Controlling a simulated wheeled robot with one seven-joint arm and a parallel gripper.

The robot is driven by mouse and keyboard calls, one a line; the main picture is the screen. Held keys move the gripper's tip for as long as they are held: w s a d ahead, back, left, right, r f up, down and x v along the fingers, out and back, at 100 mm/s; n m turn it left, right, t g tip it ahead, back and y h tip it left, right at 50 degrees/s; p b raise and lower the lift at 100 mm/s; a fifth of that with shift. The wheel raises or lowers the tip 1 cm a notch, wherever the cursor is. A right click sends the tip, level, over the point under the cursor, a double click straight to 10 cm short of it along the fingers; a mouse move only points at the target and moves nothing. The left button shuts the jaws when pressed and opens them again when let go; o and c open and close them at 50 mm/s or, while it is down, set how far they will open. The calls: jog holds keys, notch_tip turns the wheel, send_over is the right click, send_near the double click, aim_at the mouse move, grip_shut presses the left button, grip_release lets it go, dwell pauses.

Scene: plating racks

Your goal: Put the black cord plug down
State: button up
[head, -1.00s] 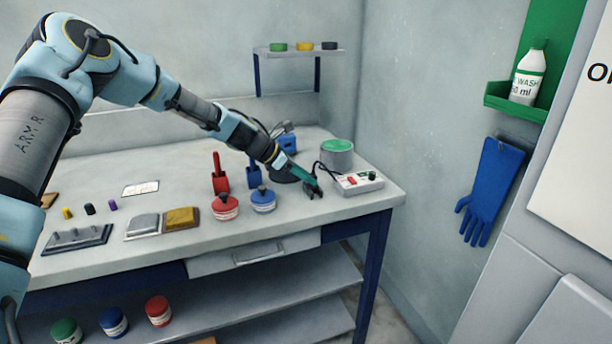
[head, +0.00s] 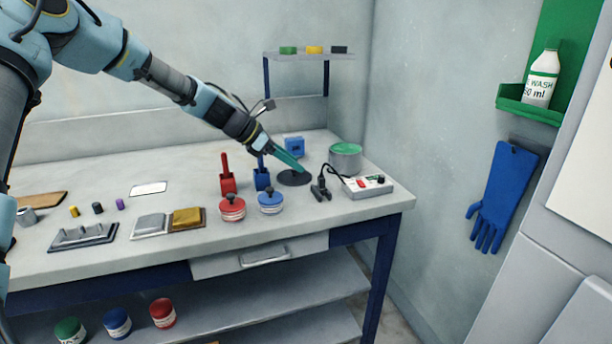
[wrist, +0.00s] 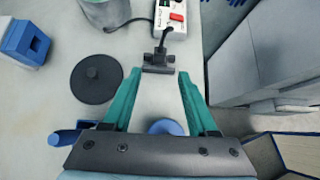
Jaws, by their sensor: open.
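The black cord plug (head: 319,189) lies on the table, its cord running to a white power box (head: 367,186) with a red switch. In the wrist view the plug (wrist: 158,64) lies just beyond my fingertips, and the box (wrist: 170,14) is above it. My gripper (head: 300,169) has teal fingers and is above the table, to the left of the plug. In the wrist view my gripper (wrist: 156,72) is open with nothing between its fingers.
A black disc (head: 293,178), a grey pot with a green top (head: 345,158) and a blue block (head: 293,147) stand close by. Red (head: 232,209) and blue (head: 271,202) lidded jars stand in front. The table's right corner is near the box.

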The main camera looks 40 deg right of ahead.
jog(key=shift+v, duration=1.7)
jog(key=a+f+m+y, duration=0.1)
jog(key=a, duration=0.4)
jog(key=w+a+f+m+t+y, duration=0.1)
jog(key=a+m, duration=0.1)
jog(key=a, duration=0.2)
jog(key=w+a+f+m+t+y, duration=0.1)
jog(key=a, duration=0.4)
jog(key=shift+w+a+f+m, duration=0.1)
jog(key=shift+a+f+m, duration=0.2)
jog(key=shift+a+m, duration=0.1)
jog(key=s+a+m+t+y, duration=0.1)
jog(key=s+a+m+y, duration=0.1)
jog(key=a, duration=0.9)
jog(key=s+a+m+t+y, duration=0.1)
jog(key=s+a+m, duration=0.3)
jog(key=a, duration=0.8)
jog(key=s+a+m+t+y, duration=0.1)
jog(key=s+a+m+y, duration=0.2)
jog(key=a, duration=0.9)
jog(key=shift+s+f+m, duration=0.15)
jog(key=shift+m, duration=0.45)
